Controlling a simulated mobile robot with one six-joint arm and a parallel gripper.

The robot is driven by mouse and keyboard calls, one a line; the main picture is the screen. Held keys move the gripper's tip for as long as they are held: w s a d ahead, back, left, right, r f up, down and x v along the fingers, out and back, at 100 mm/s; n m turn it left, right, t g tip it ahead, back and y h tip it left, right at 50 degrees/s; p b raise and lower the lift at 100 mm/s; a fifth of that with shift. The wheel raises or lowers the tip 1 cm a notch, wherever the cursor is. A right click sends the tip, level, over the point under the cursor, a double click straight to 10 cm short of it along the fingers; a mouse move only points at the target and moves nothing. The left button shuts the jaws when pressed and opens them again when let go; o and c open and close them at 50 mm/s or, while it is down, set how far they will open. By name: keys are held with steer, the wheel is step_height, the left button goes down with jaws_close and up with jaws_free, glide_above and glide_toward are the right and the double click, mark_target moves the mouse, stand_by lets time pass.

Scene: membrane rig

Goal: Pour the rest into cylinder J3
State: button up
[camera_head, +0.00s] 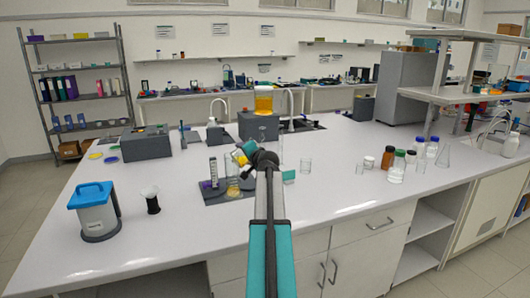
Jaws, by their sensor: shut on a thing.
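My gripper (249,149) is at the middle of the bench, shut on a small vessel (239,158) with yellow in it. The vessel looks tilted to the left, and the gripper partly hides it. Below it a dark mat (213,196) lies on the bench. On the mat stand a clear upright cylinder (213,171) with a dark band and a glass vessel (232,186) with yellow liquid low in it. The held vessel is above the second one. I cannot read any label, so I cannot tell which is J3. Whether liquid is flowing is too small to tell.
A beaker of amber liquid (263,102) sits on a grey box (258,126) behind. A grey jug with a blue lid (95,210) and a funnel on a black stand (151,200) are at left. The front bench is clear.

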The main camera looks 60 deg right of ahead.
steer(key=shift+d+r+m+p, duration=0.1)
steer(key=shift+r+m+p, duration=0.45)
steer(key=shift+p, duration=0.6)
steer(key=shift+s+d, duration=0.1)
steer(key=shift+s+d+r+m+y+p, duration=0.25)
steer(key=shift+d+r+m+y+p, duration=0.1)
steer(key=shift+d+m+y, duration=0.15)
steer(key=shift+s+d+r, duration=0.1)
steer(key=shift+d+r, duration=0.05)
steer(key=shift+d, duration=0.1)
steer(key=shift+s+d+r+m+t+y+p, duration=0.15)
steer(key=shift+d+r+m+t+y+p, duration=0.25)
steer(key=shift+m+p, duration=0.3)
steer(key=shift+s+d+r+m+t+y+p, duration=0.15)
steer(key=shift+r+m+y+p, duration=0.3)
steer(key=shift+m+p, duration=0.25)
stand_by(1.9)
steer(key=shift+d+r, duration=0.15)
